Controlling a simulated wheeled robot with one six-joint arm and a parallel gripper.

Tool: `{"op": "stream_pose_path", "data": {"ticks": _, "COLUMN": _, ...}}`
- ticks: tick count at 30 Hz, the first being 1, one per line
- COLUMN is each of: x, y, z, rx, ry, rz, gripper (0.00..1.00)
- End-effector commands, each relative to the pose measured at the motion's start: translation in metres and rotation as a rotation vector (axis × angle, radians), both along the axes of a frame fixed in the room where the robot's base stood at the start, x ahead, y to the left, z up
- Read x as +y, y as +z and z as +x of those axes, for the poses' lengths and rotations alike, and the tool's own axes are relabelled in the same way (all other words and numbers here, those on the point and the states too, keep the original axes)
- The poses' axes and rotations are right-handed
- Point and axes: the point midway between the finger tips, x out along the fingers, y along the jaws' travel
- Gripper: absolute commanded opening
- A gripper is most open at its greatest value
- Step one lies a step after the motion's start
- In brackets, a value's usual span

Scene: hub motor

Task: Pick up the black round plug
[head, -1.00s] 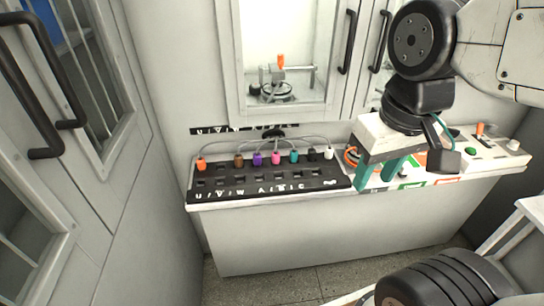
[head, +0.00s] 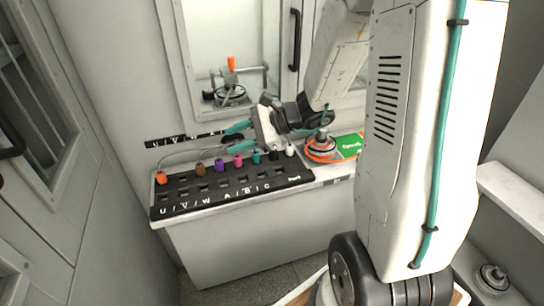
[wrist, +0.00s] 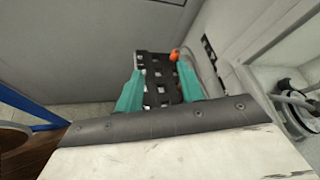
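The black round plug (head: 274,155) stands in the back row of the black panel (head: 232,193), between the teal plug (head: 256,157) and the white plug (head: 290,150). My gripper (head: 228,136) is in the air just above and behind that row, fingers pointing left in the head view. Its teal fingers are apart with nothing between them. In the wrist view, the open fingers (wrist: 160,70) frame part of the panel (wrist: 160,90), with the orange plug (wrist: 174,55) beyond. I cannot make out the black plug in the wrist view.
Orange, brown (head: 200,168), purple (head: 219,166) and pink (head: 238,160) plugs stand in the same row, with thin cables behind. An orange-rimmed round part (head: 321,150) sits right of the panel. A cabinet wall with a window (head: 220,60) rises behind.

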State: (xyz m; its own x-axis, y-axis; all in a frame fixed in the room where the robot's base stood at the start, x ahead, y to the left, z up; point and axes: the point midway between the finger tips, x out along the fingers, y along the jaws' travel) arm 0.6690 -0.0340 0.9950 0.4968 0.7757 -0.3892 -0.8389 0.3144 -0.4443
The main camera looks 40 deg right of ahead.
Motion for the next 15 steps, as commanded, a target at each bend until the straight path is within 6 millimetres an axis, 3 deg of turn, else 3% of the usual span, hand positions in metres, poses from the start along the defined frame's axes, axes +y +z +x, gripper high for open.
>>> {"op": "stream_pose_path", "data": {"ticks": 3, "x": -0.058, "y": -0.047, "z": 0.033, "rx": 0.091, "ry": -0.298, "rz": 0.15, "gripper": 0.38}}
{"op": "stream_pose_path", "data": {"ticks": 9, "x": -0.148, "y": -0.126, "z": 0.051, "rx": 0.205, "ry": -0.73, "rz": 0.325, "gripper": 0.38}}
{"op": "stream_pose_path", "data": {"ticks": 12, "x": -0.178, "y": -0.155, "z": 0.047, "rx": 0.24, "ry": -0.872, "rz": 0.372, "gripper": 0.38}}
{"op": "stream_pose_path", "data": {"ticks": 15, "x": -0.195, "y": -0.173, "z": 0.044, "rx": 0.262, "ry": -0.954, "rz": 0.398, "gripper": 0.38}}
